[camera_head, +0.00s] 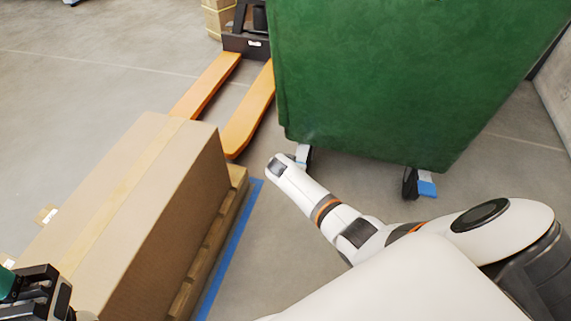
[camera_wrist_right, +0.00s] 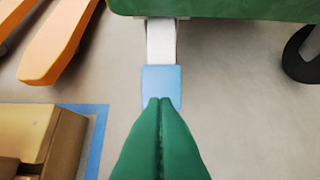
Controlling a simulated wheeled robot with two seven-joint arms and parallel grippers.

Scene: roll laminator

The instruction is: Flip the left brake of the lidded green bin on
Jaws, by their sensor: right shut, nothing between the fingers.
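The green bin (camera_head: 400,70) stands at the top right of the head view; its lid is out of frame. Its left caster (camera_head: 304,155) is partly hidden behind my right wrist. In the right wrist view the left brake is a light blue pedal (camera_wrist_right: 161,82) at the end of a white strip under the bin's edge (camera_wrist_right: 225,9). My right gripper (camera_wrist_right: 160,104) is shut, its green fingertips over the pedal's near edge; I cannot tell whether they touch. My left gripper (camera_head: 8,283) is at the lower left, partly cut off, its opening unclear.
The right caster has a blue brake pedal (camera_head: 427,188). A large cardboard box (camera_head: 150,200) on a wooden pallet (camera_head: 207,250) stands at left, beside blue floor tape (camera_head: 230,245). Orange pallet jack forks (camera_head: 248,115) lie between box and bin. A wall (camera_head: 555,85) is at right.

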